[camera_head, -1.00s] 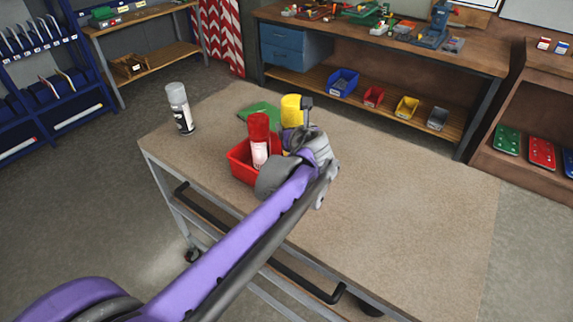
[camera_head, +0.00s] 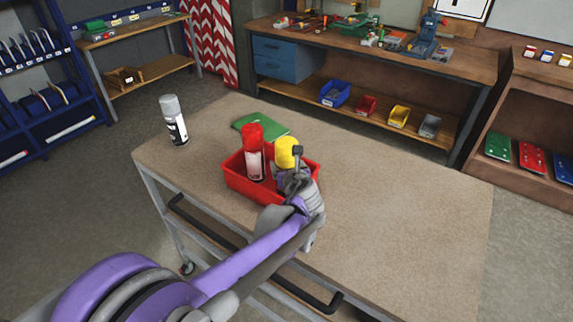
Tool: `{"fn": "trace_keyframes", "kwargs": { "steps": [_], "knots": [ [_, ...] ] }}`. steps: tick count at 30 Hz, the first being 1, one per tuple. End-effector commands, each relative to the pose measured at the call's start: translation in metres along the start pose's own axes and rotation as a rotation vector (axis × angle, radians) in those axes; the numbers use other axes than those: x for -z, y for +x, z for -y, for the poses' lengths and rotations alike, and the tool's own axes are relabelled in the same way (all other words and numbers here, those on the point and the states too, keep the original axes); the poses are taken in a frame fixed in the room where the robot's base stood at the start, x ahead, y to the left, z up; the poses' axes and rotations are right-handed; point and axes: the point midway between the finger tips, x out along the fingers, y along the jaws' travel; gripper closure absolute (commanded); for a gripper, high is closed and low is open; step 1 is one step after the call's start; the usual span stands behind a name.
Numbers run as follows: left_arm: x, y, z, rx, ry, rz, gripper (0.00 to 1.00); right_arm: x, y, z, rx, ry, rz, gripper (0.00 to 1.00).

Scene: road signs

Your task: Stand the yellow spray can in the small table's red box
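The yellow spray can (camera_head: 286,151) is upright at the right part of the red box (camera_head: 238,184) on the small table. Its lower part is hidden by my gripper and the box, so I cannot tell whether it touches the box floor. My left gripper (camera_head: 293,168) is at the can, with a grey finger against its right side; it looks shut on the can. A red spray can (camera_head: 253,155) stands upright in the left part of the box. My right gripper is not in view.
A grey-white spray can (camera_head: 174,121) stands at the table's left. A green flat item (camera_head: 262,129) lies behind the box. The small table (camera_head: 400,215) is bare on the right. A workbench (camera_head: 400,55) with bins stands behind.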

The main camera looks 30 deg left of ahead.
Motion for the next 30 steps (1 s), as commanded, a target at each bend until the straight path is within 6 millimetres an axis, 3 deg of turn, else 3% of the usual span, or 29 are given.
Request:
{"fn": "trace_keyframes", "kwargs": {
  "steps": [5, 6, 8, 20, 30],
  "knots": [
    [0.004, 0.001, 0.000, 0.000, 0.001, 0.000, 1.00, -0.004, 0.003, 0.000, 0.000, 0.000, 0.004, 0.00],
    [0.003, 0.001, 0.000, 0.000, 0.000, 0.000, 0.13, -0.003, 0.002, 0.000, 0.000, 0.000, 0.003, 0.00],
    [0.003, 0.001, 0.000, 0.000, 0.000, 0.000, 0.03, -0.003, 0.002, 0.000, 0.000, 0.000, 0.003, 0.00],
    [-0.001, -0.008, 0.000, 0.001, 0.001, 0.000, 0.00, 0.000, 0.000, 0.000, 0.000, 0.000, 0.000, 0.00],
    [0.001, -0.077, 0.001, 0.004, 0.002, -0.001, 0.00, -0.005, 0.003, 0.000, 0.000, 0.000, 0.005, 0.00]
  ]
}}
